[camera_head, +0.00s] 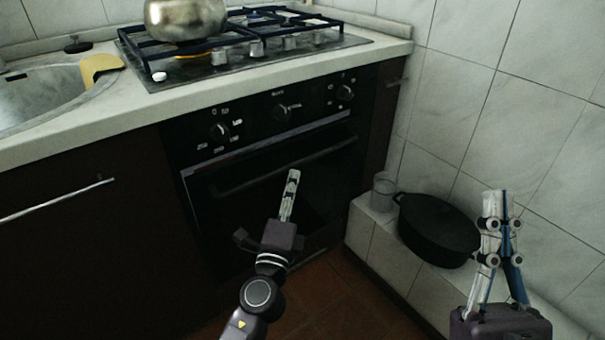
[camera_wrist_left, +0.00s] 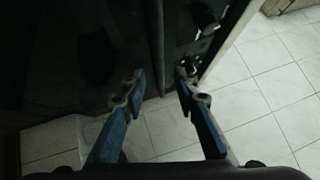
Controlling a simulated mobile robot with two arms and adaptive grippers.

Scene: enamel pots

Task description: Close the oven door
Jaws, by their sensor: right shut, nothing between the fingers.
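The black oven (camera_head: 265,150) is built in under the counter. Its door (camera_head: 235,205) looks flush or nearly flush with the front; I cannot tell whether a small gap is left. The door's dark bar handle (camera_head: 285,165) runs across its upper part. My left gripper (camera_head: 291,180) is in front of the door, just below the handle in the picture, and hides part of the door. In the left wrist view my left gripper (camera_wrist_left: 158,82) has its fingers apart with nothing between them, facing dark surfaces. My right gripper (camera_head: 496,200) is shut and empty, away from the oven.
A gas hob (camera_head: 345,42) with a metal pot (camera_head: 186,18) is above the oven. A tiled ledge (camera_head: 362,215) at right holds a black pan (camera_head: 438,230) and a glass (camera_head: 383,190). The sink (camera_head: 45,95) is at left. Floor (camera_head: 335,305) shows below the oven.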

